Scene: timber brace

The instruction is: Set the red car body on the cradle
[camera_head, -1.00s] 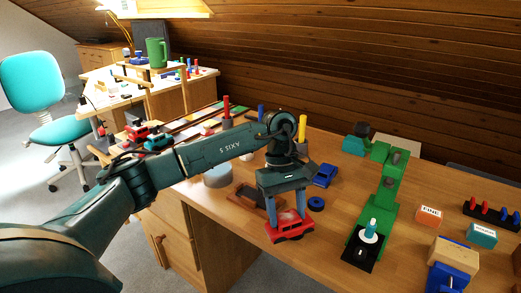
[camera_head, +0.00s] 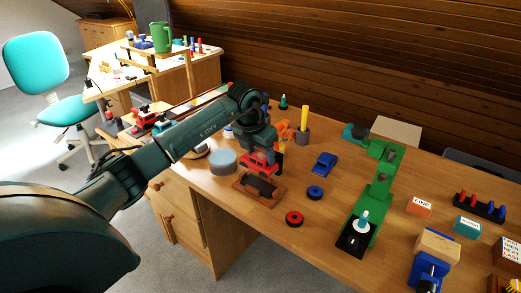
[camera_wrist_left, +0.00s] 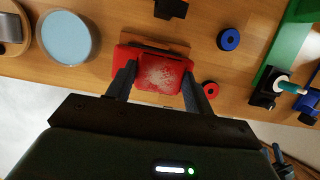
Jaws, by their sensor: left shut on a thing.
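My left gripper (camera_head: 262,154) is shut on the red car body (camera_head: 257,166), which also shows between the fingers in the left wrist view (camera_wrist_left: 158,73). The brown wooden cradle (camera_head: 259,200) with a dark middle stands on the workbench near its front edge. In the head view the car body is just above and behind the cradle's dark middle; I cannot tell whether they touch. In the wrist view a brown edge of the cradle (camera_wrist_left: 155,43) shows past the car body, which hides most of it.
A grey-blue round tin (camera_head: 222,162) stands left of the cradle. A green press-like tool (camera_head: 375,195) stands further right. Bare bench lies between.

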